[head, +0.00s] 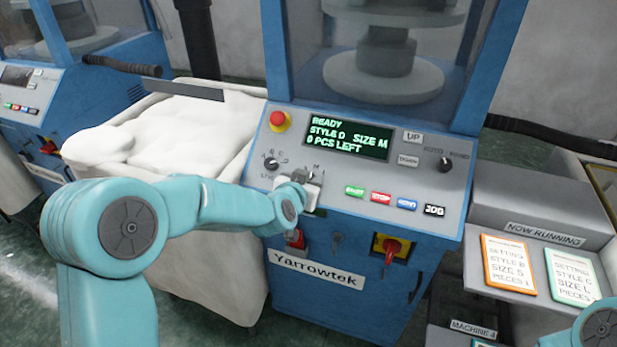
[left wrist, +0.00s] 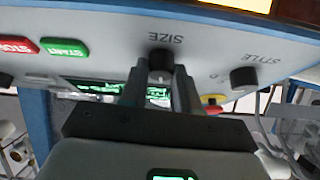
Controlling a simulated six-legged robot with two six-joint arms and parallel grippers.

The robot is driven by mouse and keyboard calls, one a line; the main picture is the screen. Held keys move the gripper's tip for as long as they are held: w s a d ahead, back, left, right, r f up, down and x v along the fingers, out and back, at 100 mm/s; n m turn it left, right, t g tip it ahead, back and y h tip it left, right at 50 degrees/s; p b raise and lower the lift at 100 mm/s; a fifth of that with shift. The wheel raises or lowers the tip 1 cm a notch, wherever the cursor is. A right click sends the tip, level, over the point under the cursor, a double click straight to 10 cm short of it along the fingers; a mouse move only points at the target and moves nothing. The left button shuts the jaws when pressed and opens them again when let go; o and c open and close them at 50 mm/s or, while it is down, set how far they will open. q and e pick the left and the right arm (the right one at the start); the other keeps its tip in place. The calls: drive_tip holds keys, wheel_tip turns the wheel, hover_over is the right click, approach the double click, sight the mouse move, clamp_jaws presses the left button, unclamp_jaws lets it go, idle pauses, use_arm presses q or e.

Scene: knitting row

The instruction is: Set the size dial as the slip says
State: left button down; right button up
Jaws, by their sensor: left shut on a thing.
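My left gripper (head: 303,180) is at the machine's sloped panel, shut on the size dial. In the left wrist view the black size dial (left wrist: 161,64) sits between the two fingers, under the word SIZE. In the head view my gripper mostly hides this dial, with an M showing above it. The display (head: 347,137) reads READY, a style, SIZE M and 0 PCS LEFT. An orange-framed slip (head: 508,266) reads style B, size S. A teal-framed slip (head: 573,277) beside it seems to read style C, size L. My right gripper is out of view.
The style dial (head: 271,164) is close left of my gripper, below the red stop button (head: 279,121). Start (head: 355,191), stop (head: 381,198) and other buttons lie to the right. A red-and-yellow switch (head: 391,247) is below.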

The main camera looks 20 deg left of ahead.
use_arm(q)
drive_tip(key=n+y+p, duration=0.1)
drive_tip(key=n, duration=0.1)
drive_tip(key=n+y+p, duration=0.1)
drive_tip(key=n, duration=0.1)
drive_tip(key=shift+d+r, duration=0.15)
drive_tip(key=shift+r, duration=0.05)
drive_tip(key=shift+n+g+y+p, duration=0.6)
drive_tip(key=shift+n+y+p, duration=0.5)
drive_tip(key=shift+n, duration=1.1)
drive_tip(key=shift+f, duration=0.1)
drive_tip(key=c, duration=0.8)
unclamp_jaws()
drive_tip(key=shift+d, duration=0.1)
drive_tip(key=v, duration=1.6)
drive_tip(key=shift+s, duration=0.1)
